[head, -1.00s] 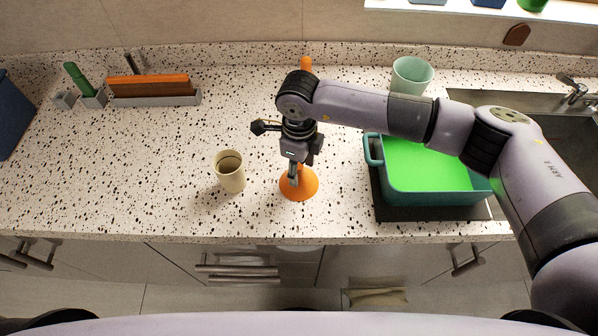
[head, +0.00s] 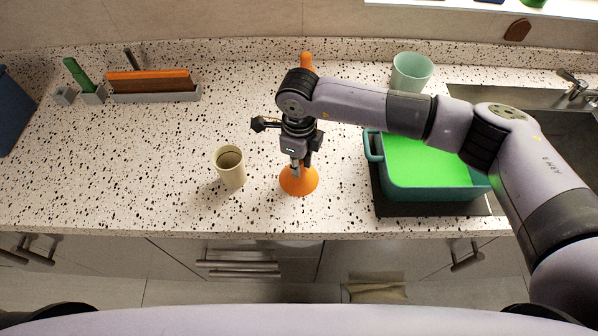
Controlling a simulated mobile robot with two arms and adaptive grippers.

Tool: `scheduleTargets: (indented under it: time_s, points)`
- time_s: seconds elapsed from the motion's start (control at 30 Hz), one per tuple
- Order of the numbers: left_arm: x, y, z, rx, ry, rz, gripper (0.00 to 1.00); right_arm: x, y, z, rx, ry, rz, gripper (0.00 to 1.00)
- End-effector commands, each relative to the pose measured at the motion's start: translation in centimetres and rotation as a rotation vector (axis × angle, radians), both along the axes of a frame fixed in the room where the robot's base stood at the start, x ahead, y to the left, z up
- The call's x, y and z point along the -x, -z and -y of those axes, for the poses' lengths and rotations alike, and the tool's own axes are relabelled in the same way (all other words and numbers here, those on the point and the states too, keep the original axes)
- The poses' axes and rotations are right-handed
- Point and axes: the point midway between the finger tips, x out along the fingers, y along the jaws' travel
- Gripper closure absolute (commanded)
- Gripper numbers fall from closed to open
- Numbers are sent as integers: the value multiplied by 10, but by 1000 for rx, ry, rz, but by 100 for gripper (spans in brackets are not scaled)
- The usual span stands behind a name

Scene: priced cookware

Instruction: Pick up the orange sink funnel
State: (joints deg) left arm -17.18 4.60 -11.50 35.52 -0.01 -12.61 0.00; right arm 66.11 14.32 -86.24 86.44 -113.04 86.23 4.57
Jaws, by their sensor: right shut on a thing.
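The orange sink funnel (head: 299,183) is on the speckled counter near its front edge, in the middle of the head view, wide end down. My right gripper (head: 297,168) comes down on it from above and is shut on its narrow upper part. The gripper and wrist hide the top of the funnel. I cannot tell whether the funnel's rim touches the counter. My left gripper is not in view.
A beige cup (head: 230,168) stands just left of the funnel. A teal pan with a green inside (head: 385,178) lies to the right. A pale green cup (head: 411,72) and an orange item (head: 306,62) stand behind.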

Motion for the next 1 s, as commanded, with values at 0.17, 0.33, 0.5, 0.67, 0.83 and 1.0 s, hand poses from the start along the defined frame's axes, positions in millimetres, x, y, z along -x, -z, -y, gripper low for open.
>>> scheduleTargets:
  time_s: [0.17, 0.33, 0.5, 0.67, 0.83, 1.0]
  points:
    - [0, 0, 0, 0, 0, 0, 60, 1, 2, 0, 2, 0, -3, 100]
    - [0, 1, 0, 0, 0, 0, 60, 1, 2, 1, 2, 0, -4, 100]
    - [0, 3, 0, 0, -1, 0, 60, 1, -2, 1, 3, 0, -4, 100]
    - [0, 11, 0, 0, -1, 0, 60, 0, -21, 0, 0, 0, 0, 100]
    - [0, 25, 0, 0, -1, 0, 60, 0, -58, 0, -1, -3, 5, 100]
    - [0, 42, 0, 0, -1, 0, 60, -1, -109, 0, -1, -2, 6, 100]
